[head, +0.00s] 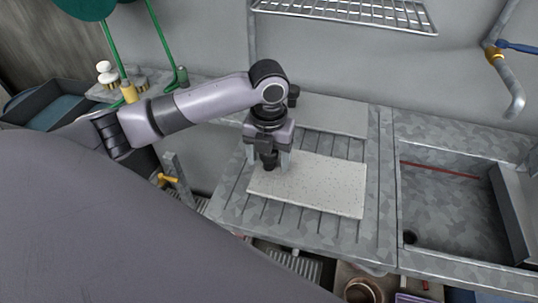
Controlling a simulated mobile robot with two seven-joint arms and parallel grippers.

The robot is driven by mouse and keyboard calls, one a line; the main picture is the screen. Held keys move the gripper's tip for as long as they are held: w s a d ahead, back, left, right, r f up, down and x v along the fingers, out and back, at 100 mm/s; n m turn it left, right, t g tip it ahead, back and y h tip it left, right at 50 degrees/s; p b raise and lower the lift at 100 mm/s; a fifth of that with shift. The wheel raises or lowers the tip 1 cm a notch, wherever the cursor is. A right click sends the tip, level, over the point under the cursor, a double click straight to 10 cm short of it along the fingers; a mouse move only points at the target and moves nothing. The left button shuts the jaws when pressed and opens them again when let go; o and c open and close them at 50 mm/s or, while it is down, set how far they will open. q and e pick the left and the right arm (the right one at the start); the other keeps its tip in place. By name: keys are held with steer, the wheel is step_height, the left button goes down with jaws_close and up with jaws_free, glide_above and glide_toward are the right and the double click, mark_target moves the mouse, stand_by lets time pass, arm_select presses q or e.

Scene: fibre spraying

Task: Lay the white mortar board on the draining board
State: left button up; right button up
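The white mortar board (325,185) is a pale speckled rectangular slab. It lies on the grooved grey metal draining board (232,205), left of the sink, and looks flat or nearly so. My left gripper (267,165) points down at the left end of the slab. Its two grey fingers stand apart, one on each side of a dark middle part, and I see nothing held between them. Whether the fingertips touch the slab is hard to tell. My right gripper is out of view.
A plain grey slab (330,114) lies behind, against the wall. The sink basin (450,205) is to the right, with a pipe spout (514,100) above it. A wire rack (350,12) hangs on the wall. Dark trays (45,103) stand at far left.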

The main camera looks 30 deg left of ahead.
arm_select(q)
steer(key=shift+r, duration=0.15)
step_height(320, 180, up, 12)
steer(key=shift+f, duration=0.1)
stand_by(0.4)
stand_by(0.5)
